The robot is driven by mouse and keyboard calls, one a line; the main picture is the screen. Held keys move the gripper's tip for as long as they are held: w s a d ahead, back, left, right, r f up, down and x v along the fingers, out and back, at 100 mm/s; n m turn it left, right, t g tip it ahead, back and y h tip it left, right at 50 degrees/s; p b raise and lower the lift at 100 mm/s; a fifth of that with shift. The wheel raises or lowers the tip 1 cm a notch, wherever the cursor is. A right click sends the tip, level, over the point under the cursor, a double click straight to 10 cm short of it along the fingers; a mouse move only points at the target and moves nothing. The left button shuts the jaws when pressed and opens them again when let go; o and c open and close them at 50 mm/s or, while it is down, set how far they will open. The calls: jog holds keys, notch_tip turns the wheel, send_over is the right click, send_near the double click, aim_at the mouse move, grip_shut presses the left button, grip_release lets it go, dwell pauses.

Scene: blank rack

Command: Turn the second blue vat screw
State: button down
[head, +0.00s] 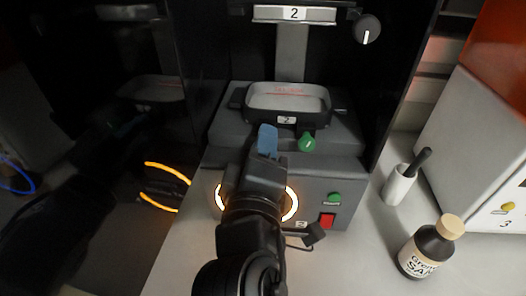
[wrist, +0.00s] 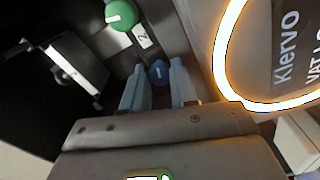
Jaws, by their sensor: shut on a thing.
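The screw is hidden behind my gripper in the head view. A green knob (head: 307,142) sits to the right of my gripper and shows in the wrist view (wrist: 121,14), beside a "2" label (wrist: 143,37). The vat (head: 287,102) is a grey tray with a "2" label.
The printer front carries a glowing ring (head: 291,204), a green button (head: 334,198) and a red switch (head: 327,220). A brown bottle (head: 427,250) and a white cup with a dark handle (head: 399,184) stand to the right. A black knob (head: 367,29) is above.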

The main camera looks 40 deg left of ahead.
jog(key=m+b, duration=0.3)
jog(key=m, duration=0.4)
jog(key=shift+f, duration=0.2)
jog(key=m+b, duration=0.3)
jog(key=m, duration=0.3)
dwell(0.5)
jog(key=c, duration=0.9)
grip_release()
jog(key=shift+r, duration=0.15)
jog(key=v, duration=0.8)
jog(key=shift+w, duration=0.1)
